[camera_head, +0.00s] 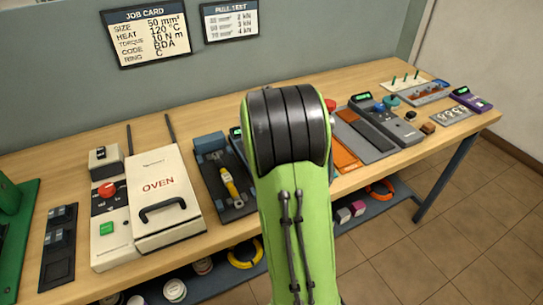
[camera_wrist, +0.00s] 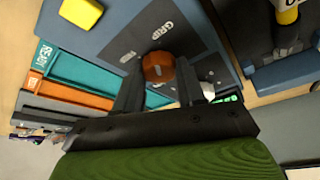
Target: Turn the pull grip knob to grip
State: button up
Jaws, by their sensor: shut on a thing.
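The pull grip knob (camera_wrist: 158,66) is a round orange-brown knob on a dark panel (camera_wrist: 120,45) in the wrist view. The word GRIP is printed on the panel just beyond it, and a second, smaller label lies to its left. My gripper (camera_wrist: 160,90) has its two dark fingers on either side of the knob and is shut on it. The fingers hide part of the knob's sides, and I cannot tell which label it points to. In the head view my green arm hides the knob and the gripper.
A yellow button (camera_wrist: 81,12) sits on the blue housing at the upper left of the wrist view. In the head view, the white oven (camera_head: 158,195) and a dark tray with a yellow tool (camera_head: 229,183) stand left of my arm. A grey device (camera_head: 385,122) stands right.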

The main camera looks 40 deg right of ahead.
jog(key=shift+m+g+h, duration=0.3)
jog(key=shift+m+g, duration=0.2)
jog(key=shift+m, duration=1)
jog(key=o, duration=1)
jog(key=shift+o, duration=0.2)
jog(key=shift+r+p, duration=0.1)
jog(key=shift+p, duration=0.2)
jog(key=p+v, duration=0.4)
jog(key=v, duration=1.1)
jog(key=shift+a+r, duration=0.2)
jog(key=shift+r, duration=0.1)
